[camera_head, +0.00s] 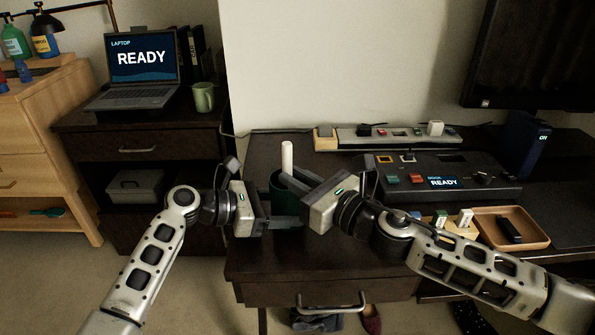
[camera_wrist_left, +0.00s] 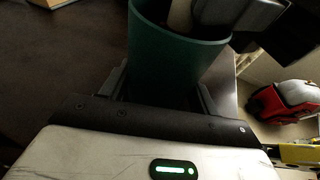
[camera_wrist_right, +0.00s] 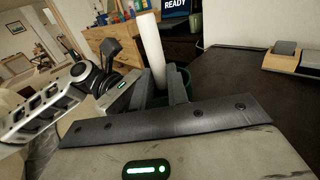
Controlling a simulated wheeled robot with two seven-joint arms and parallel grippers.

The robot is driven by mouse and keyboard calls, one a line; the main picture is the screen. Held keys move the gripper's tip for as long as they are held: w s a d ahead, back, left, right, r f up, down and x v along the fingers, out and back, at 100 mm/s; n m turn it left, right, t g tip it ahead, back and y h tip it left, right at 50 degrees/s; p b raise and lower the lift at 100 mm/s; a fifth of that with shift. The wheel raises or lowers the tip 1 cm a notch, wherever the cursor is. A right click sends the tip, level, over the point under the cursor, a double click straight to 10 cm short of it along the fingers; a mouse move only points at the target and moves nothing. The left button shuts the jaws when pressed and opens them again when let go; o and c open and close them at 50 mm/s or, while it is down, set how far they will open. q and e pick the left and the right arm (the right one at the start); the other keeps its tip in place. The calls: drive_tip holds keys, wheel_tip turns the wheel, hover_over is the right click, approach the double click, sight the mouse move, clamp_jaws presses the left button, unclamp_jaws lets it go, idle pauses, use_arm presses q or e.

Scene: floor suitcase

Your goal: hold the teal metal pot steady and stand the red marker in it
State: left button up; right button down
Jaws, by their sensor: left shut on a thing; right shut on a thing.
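The teal pot (camera_head: 277,187) stands on the dark desk, partly hidden by both grippers; it also fills the top of the left wrist view (camera_wrist_left: 165,55). My left gripper (camera_head: 288,222) is shut on the pot, with one finger on each side. A pale upright cylinder (camera_head: 287,156), apparently the marker, rises above the pot; no red shows on it. My right gripper (camera_head: 287,180) is shut on this marker (camera_wrist_right: 151,48) at the pot's mouth. The marker's lower end is hidden, so I cannot tell whether it touches the pot's bottom.
Right of the pot are a black control box (camera_head: 440,180) with a lit screen, a wooden tray (camera_head: 535,232) and a power strip (camera_head: 400,142) along the wall. The laptop (camera_head: 142,70) and green mug (camera_head: 203,97) sit on the left cabinet. The desk's front edge is close below my grippers.

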drive_tip(key=shift+f, duration=0.3)
drive_tip(key=c, duration=1.3)
unclamp_jaws()
drive_tip(key=shift+s+f, duration=0.1)
use_arm(q)
drive_tip(key=shift+r, duration=0.1)
use_arm(e)
drive_tip(key=shift+f, duration=0.1)
use_arm(q)
drive_tip(key=shift+o, duration=0.2)
use_arm(e)
drive_tip(key=v, duration=1.2)
drive_tip(key=shift+r, duration=0.4)
use_arm(q)
drive_tip(key=o, duration=0.8)
drive_tip(key=shift+o, duration=0.2)
